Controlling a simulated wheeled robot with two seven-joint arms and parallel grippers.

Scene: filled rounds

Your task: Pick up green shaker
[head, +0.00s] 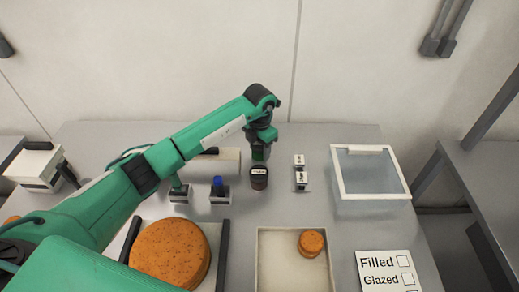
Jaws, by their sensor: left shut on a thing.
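My left gripper (261,150) reaches over the middle of the table with its fingers pointing down. It is shut on the green shaker (259,177), whose lower part shows dark with a pale label just below the fingers. Green shows between the fingers, but the upper part of the shaker is mostly hidden by them. The shaker looks upright; I cannot tell whether its base touches the table. My right gripper is not in view.
Left of the shaker, a blue-topped shaker (218,186) stands in a holder. Small white-faced blocks (300,180) and a clear white-rimmed bin (375,196) are to the right. In front are a large brown round (170,254), a tray (269,272) with a small round, and a sign (387,272).

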